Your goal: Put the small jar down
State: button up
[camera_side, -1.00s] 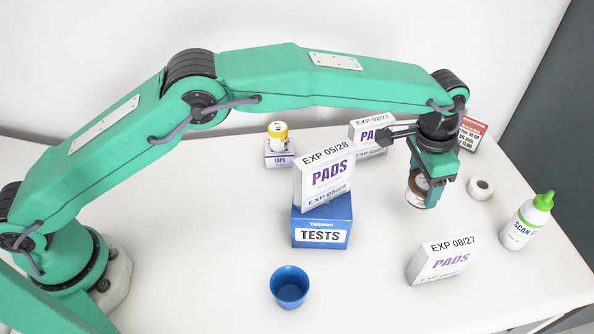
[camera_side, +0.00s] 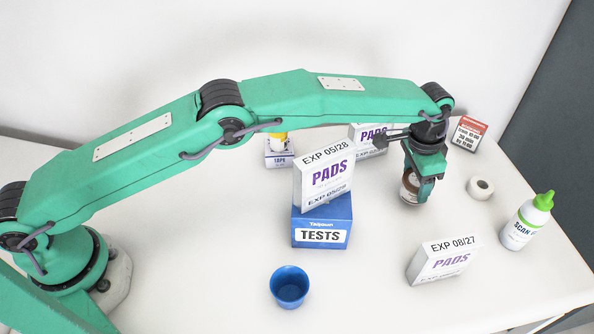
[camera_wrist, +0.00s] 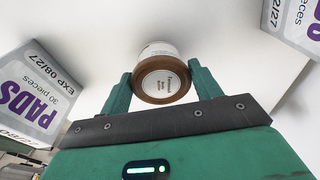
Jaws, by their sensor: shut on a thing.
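The small jar (camera_side: 409,188) has a brown lid and a pale label. It is between the two fingers of my gripper (camera_side: 415,192), at the right of the pads box stack in the side view. In the wrist view the round lid of the jar (camera_wrist: 161,80) faces the camera, with a green finger on each side. My gripper (camera_wrist: 160,88) is shut on the jar. The jar hangs upright or nearly so, low over the white table (camera_side: 380,250). Whether its base touches the table I cannot tell.
A pads box (camera_side: 325,180) stands on a blue tests box (camera_side: 322,222) left of the jar. Another pads box (camera_side: 443,260) stands in front, and one (camera_side: 368,137) behind.

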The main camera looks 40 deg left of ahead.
aim_at(410, 181)
jog(key=shift+f, duration=0.95)
jog(key=shift+f, duration=0.1)
jog(key=o, duration=1.2)
jog(key=shift+c, duration=0.2)
notch_tip(410, 181, up, 12)
jog(key=s, duration=0.1)
jog(key=shift+a, duration=0.45)
jog(key=shift+s, duration=0.1)
